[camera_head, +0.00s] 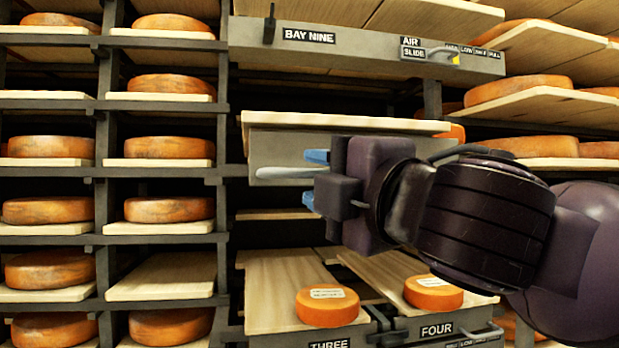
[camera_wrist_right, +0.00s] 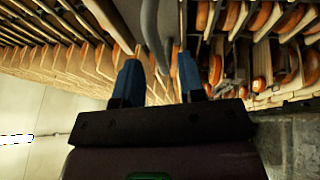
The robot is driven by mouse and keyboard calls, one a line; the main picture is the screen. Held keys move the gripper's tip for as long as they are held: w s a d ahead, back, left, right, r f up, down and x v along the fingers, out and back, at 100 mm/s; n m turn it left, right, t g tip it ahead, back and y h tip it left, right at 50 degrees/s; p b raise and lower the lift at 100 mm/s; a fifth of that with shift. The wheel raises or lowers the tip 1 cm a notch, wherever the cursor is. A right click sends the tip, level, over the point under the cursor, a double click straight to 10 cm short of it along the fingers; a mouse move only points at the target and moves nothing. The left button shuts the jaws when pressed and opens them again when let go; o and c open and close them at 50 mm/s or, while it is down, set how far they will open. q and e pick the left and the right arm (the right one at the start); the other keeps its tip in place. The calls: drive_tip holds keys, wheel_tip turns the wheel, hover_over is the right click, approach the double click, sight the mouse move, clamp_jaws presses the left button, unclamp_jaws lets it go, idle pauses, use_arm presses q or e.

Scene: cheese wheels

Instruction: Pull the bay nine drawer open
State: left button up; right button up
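The BAY NINE label (camera_head: 309,36) is on a grey beam at the top. Below it is a grey drawer front (camera_head: 270,147) under a pale wooden board (camera_head: 340,122). A light grey bar handle (camera_head: 285,173) runs along this front; its right end is hidden by my gripper. My right gripper (camera_head: 312,178) is at the handle's right part, one blue finger above it and one below. In the right wrist view the fingers (camera_wrist_right: 158,75) are apart, with the grey bar (camera_wrist_right: 155,35) showing between them; contact cannot be told. My left gripper is not in view.
The beam also carries an AIR SLIDE label (camera_head: 412,53) and a small lever (camera_head: 440,54). Drawers marked THREE (camera_head: 330,344) and FOUR (camera_head: 437,330) stand out below, each with a cheese wheel. Shelves of cheese wheels (camera_head: 169,147) stand left and right.

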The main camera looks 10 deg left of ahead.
drive_tip(key=b+v, duration=0.2)
drive_tip(key=v, duration=0.5)
drive_tip(key=shift+s+d, duration=0.2)
drive_tip(key=shift+f, duration=0.1)
